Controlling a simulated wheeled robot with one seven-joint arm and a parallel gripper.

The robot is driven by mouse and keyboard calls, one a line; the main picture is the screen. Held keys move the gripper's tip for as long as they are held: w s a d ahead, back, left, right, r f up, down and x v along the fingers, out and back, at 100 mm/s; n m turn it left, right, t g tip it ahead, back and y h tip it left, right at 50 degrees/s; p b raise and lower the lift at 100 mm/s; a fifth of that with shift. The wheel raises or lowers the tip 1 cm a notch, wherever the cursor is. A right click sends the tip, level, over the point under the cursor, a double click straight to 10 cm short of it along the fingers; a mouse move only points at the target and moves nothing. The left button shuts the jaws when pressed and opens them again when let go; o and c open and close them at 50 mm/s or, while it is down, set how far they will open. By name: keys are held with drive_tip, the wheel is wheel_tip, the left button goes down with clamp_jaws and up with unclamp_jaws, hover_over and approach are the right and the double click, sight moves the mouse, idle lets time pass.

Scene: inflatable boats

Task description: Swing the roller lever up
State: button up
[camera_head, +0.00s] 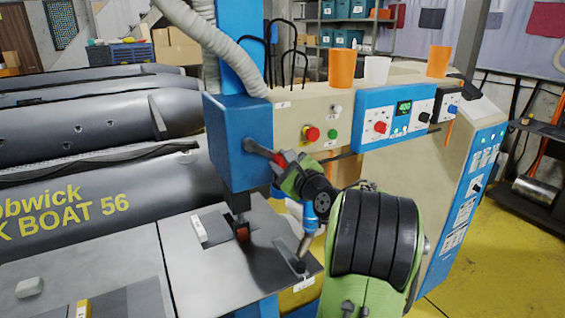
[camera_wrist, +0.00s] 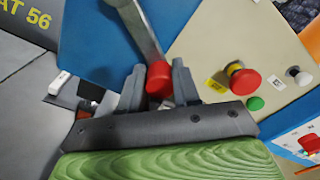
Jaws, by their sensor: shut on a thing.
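The roller lever is a grey bar (camera_head: 257,149) with a red end, mounted on the side of the blue machine head (camera_head: 238,150). It slants down to the right from its pivot. In the wrist view the lever (camera_wrist: 140,32) comes down from the top to its red knob (camera_wrist: 159,82). My gripper (camera_head: 280,164) is shut on the lever's red knob, with one grey finger on each side of it in the wrist view (camera_wrist: 158,76). The fingers partly hide the knob. The roller (camera_head: 242,233) under the head looks reddish and is close to the grey plate.
A red stop button (camera_head: 311,134) and a green button (camera_head: 333,134) sit on the beige panel right of my gripper. Blue control boxes (camera_head: 394,112) and orange cups (camera_head: 342,68) are beyond. A grey worktable (camera_head: 205,270) lies below; dark inflatable boats (camera_head: 90,130) fill the left.

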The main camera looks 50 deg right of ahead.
sight(273, 118)
clamp_jaws()
drive_tip(key=shift+s+d+r+n, duration=0.1)
drive_tip(key=shift+d+r+n, duration=0.15)
drive_tip(key=shift+r+n, duration=0.4)
drive_tip(key=shift+s+d+r+n, duration=0.15)
drive_tip(key=shift+r+n, duration=0.25)
drive_tip(key=shift+n, duration=0.45)
drive_tip(key=r+n, duration=0.2)
drive_tip(key=n, duration=0.1)
drive_tip(key=shift+d+r+n, duration=0.3)
drive_tip(key=shift+r, duration=0.05)
drive_tip(key=r+n, duration=0.2)
drive_tip(key=n, duration=0.1)
drive_tip(key=shift+a+r+n, duration=0.2)
drive_tip(key=shift+r+n, duration=0.1)
drive_tip(key=shift+r, duration=0.05)
drive_tip(key=shift+w+a+r+n, duration=0.15)
drive_tip(key=shift+a+r+n, duration=0.15)
drive_tip(key=shift+r+n, duration=0.55)
drive_tip(key=shift+w+a+r+n, duration=0.1)
drive_tip(key=shift+a+r+n, duration=0.25)
drive_tip(key=shift+n, duration=0.8)
drive_tip(key=shift+r, duration=0.1)
drive_tip(key=o, duration=1)
unclamp_jaws()
drive_tip(key=shift+c, duration=0.2)
